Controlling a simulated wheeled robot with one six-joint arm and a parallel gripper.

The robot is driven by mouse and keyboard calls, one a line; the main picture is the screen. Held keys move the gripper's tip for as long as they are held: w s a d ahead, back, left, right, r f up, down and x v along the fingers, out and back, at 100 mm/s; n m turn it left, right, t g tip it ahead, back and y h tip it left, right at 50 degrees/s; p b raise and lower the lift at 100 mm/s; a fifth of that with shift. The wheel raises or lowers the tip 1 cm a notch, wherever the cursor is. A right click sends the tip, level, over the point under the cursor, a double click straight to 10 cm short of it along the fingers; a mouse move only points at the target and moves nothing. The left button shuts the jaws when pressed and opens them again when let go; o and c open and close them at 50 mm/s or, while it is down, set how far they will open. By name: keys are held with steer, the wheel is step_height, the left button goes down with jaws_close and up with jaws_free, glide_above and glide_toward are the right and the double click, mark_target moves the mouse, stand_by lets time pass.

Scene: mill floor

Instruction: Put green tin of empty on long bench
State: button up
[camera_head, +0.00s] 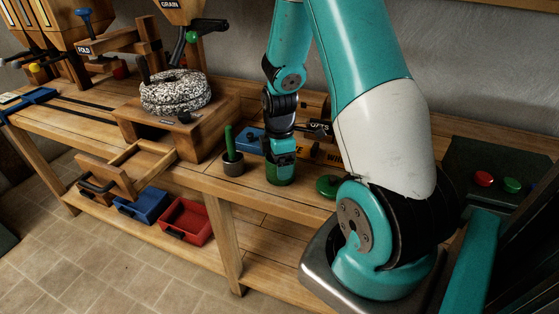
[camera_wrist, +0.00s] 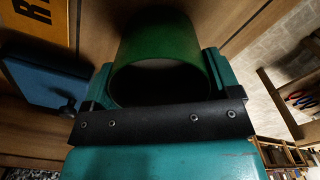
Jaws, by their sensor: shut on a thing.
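The green tin (camera_head: 280,177) is upright at the long bench (camera_head: 205,180), near its front edge. My gripper (camera_head: 281,158) comes down on it from above and is shut on it. In the wrist view the open mouth of the green tin (camera_wrist: 160,82) faces the camera, with a dark inside whose contents I cannot make out. The fingers of my gripper (camera_wrist: 160,85) lie on both sides of its wall. I cannot tell whether the tin's base touches the bench top.
A blue box (camera_head: 250,139) is behind. A stone mill (camera_head: 175,92) stands left. Red (camera_head: 185,220) and blue (camera_head: 143,206) bins sit below.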

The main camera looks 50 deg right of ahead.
steer(key=o, duration=0.9)
steer(key=shift+r, duration=0.1)
step_height(320, 180, up, 12)
steer(key=s+a+r+m+t+y, duration=0.1)
steer(key=a+r, duration=0.2)
steer(key=a, duration=0.5)
steer(key=s+a+r+m+y, duration=0.1)
steer(key=a+r, duration=0.1)
steer(key=a, duration=0.6)
steer(key=s+a+r+m+g+y, duration=0.1)
steer(key=s+a+r, duration=0.3)
steer(key=s+a, duration=0.8)
steer(key=shift+s+a+m+y, duration=0.15)
steer(key=shift+a+m+y, duration=0.55)
steer(key=shift+a, duration=0.5)
